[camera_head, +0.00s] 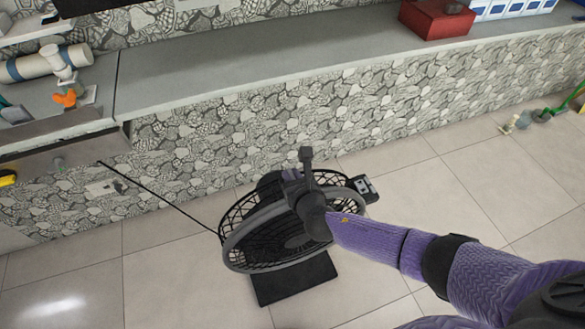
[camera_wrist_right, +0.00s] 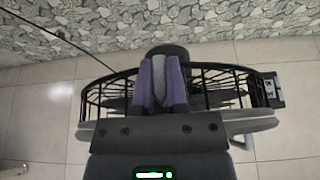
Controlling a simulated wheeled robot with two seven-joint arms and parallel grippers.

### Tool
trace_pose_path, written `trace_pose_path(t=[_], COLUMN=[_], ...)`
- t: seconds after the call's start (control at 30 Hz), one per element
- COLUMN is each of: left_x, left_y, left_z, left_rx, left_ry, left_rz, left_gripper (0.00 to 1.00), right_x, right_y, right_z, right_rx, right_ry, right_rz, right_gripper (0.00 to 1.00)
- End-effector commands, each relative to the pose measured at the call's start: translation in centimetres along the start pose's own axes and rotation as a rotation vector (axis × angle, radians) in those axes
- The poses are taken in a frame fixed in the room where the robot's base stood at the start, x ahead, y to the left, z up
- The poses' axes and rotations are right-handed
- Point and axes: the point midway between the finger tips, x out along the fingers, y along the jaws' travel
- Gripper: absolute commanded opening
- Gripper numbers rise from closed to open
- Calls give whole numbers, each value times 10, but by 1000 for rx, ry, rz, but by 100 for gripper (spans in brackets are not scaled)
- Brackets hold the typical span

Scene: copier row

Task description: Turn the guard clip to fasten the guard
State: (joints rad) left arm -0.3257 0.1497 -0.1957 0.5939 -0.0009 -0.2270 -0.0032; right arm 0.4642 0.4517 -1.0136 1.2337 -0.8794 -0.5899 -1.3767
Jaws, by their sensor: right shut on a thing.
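A black fan (camera_head: 290,240) stands on the floor, its wire guard edged by a grey ring. My right gripper (camera_head: 291,175) reaches over the guard's top from the right. In the right wrist view its two purple fingers (camera_wrist_right: 162,62) are shut on a narrow grey piece, which looks like the guard clip (camera_wrist_right: 160,82), at the guard's top rim. The fingers cover most of the clip, so its turn angle cannot be told. In the head view my wrist and hand hide the clip. My left gripper is not in view.
A small box (camera_head: 367,189) with pale markings sits at the guard's right side. A black cord (camera_head: 160,191) runs from the fan to the wall. A grey counter (camera_head: 240,72) with a red box (camera_head: 437,18) runs behind. The tiled floor at right is mostly free.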

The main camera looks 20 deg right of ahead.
Motion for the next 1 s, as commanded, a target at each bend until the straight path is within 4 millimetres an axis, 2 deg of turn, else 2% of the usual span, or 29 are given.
trace_pose_path(t=[0.13,0.5,1.0], left_x=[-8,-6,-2], left_y=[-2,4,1], left_z=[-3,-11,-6], left_rx=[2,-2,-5], left_ry=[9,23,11], left_rz=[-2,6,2], left_gripper=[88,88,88], right_x=[0,1,1], right_y=[1,1,0], right_z=[3,2,4], right_rx=[55,166,232], right_ry=[-3,-5,-10], right_rz=[-124,-396,-558], right_gripper=[0,0,0])
